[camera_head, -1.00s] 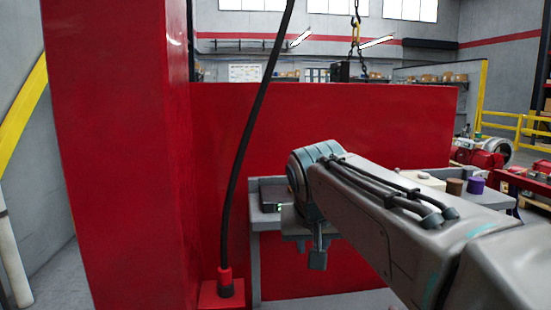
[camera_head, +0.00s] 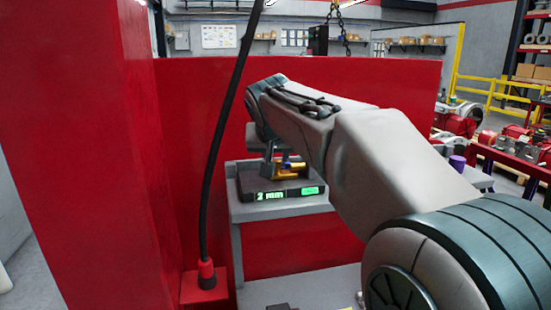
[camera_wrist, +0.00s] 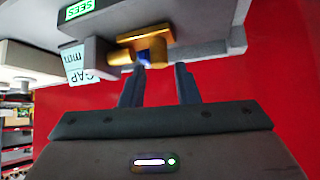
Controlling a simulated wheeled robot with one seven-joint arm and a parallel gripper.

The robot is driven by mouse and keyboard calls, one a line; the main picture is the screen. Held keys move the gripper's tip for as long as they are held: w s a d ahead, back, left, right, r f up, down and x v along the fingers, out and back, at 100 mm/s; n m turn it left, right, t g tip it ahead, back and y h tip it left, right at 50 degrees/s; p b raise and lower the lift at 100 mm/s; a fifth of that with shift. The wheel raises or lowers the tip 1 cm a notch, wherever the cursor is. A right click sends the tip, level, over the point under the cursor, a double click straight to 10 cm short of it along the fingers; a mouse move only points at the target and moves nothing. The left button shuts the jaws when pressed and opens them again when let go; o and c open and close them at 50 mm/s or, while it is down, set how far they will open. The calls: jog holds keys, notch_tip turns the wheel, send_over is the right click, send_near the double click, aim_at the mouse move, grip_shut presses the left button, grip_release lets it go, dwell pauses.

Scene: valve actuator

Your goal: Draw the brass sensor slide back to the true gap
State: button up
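The brass sensor slide (camera_wrist: 151,47) is a gold block with a round barrel and a small blue part. It also shows in the head view (camera_head: 287,171), on a dark gauge base (camera_head: 262,187) whose green readout reads "2 mm". In the wrist view the gauge appears upside down, with a "GAP mm" label (camera_wrist: 82,64) and a green "SEES" panel (camera_wrist: 81,8). My gripper (camera_wrist: 160,68) is open, its two dark fingers apart, with their tips close to the slide. I cannot tell whether they touch it. In the head view my arm partly hides the gripper.
The gauge sits on a grey shelf (camera_head: 282,209) before a red panel (camera_head: 205,110). A red column (camera_head: 85,150) stands at left, and a black cable (camera_head: 222,120) hangs in front, ending at a red fitting. A purple cylinder (camera_head: 457,163) stands at right.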

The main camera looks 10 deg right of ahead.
aim_at(277, 160)
jog(key=shift+p+x, duration=0.3)
jog(key=shift+x, duration=1.95)
jog(key=shift+c, duration=0.2)
grip_shut()
